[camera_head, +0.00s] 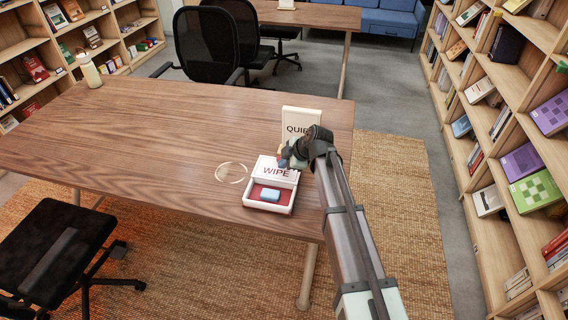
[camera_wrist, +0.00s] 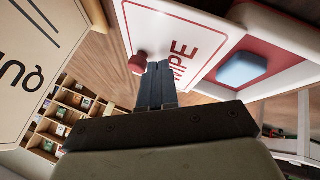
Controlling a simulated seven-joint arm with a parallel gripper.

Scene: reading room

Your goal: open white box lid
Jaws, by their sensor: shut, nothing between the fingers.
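The white box (camera_head: 289,208) stands near the right front edge of the wooden table. Its front part is uncovered and shows a red inside with a blue block (camera_head: 270,195), which also shows in the wrist view (camera_wrist: 242,68). The white lid (camera_head: 265,163), marked "WIPE" in red, covers or overhangs the back part; whether it is tilted I cannot tell. In the wrist view the lid (camera_wrist: 195,30) has a red knob (camera_wrist: 138,62). My gripper (camera_wrist: 160,68) is shut and empty at the lid, its fingertips just right of the knob. Whether they touch is unclear.
A cream "QUIET" sign (camera_head: 300,114) stands behind the box, close to my gripper; its face fills the wrist view's left side (camera_wrist: 35,60). A pale ring mark (camera_head: 231,173) lies left of the box. A bottle (camera_head: 89,71) stands far left. The table's middle is clear.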

